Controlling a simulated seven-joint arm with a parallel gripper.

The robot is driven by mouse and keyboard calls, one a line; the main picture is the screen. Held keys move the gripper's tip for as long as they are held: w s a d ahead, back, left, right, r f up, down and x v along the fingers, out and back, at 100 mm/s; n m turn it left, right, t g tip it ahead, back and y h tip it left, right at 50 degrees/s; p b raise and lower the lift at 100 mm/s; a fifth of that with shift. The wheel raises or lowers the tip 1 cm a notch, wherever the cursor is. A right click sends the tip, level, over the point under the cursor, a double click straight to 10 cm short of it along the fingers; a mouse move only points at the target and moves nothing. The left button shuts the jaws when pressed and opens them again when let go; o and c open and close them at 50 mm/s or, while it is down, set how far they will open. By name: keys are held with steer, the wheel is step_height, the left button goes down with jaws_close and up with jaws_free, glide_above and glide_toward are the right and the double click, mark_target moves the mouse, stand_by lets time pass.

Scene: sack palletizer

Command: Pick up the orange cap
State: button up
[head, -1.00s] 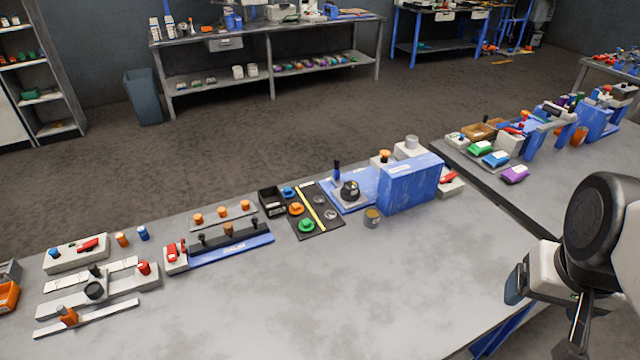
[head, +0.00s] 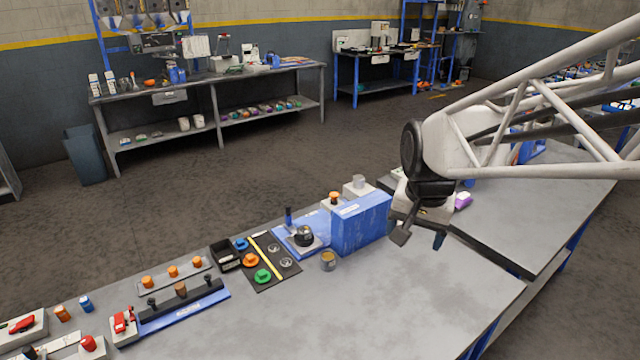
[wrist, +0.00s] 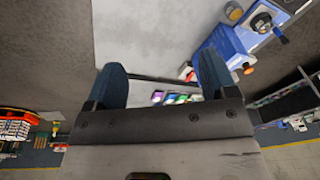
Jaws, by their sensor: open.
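A flat, round orange cap (head: 250,260) lies on a black mat (head: 285,283) with a yellow strip. A green cap (head: 262,276) and a blue cap (head: 241,243) lie beside it. Other orange pieces stand on a grey strip (head: 160,277) to the left, and an orange knob (head: 334,196) tops a block behind. My gripper (head: 419,239) hangs open and empty above the bench, right of the blue box and well apart from the orange cap. In the wrist view, its two blue fingers (wrist: 160,68) are spread with nothing between them.
A tall blue box (head: 361,223) stands between my gripper and the mat. A small metal can (head: 328,261) stands in front of it. A black bin (head: 226,256) borders the mat's left. The bench front (head: 370,310) is clear.

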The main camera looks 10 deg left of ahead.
steer(key=w+a+f+m, duration=0.1)
steer(key=w+a+f, duration=0.2)
steer(key=w+a, duration=0.55)
steer(key=m+g, duration=0.2)
steer(key=m, duration=0.2)
glide_above(252, 256)
steer(key=f, duration=2)
steer(key=shift+w+d, duration=0.1)
steer(key=shift+d, duration=0.3)
steer(key=shift+a+f, duration=0.3)
steer(key=shift+a, duration=0.15)
steer(key=shift+f, duration=1.3)
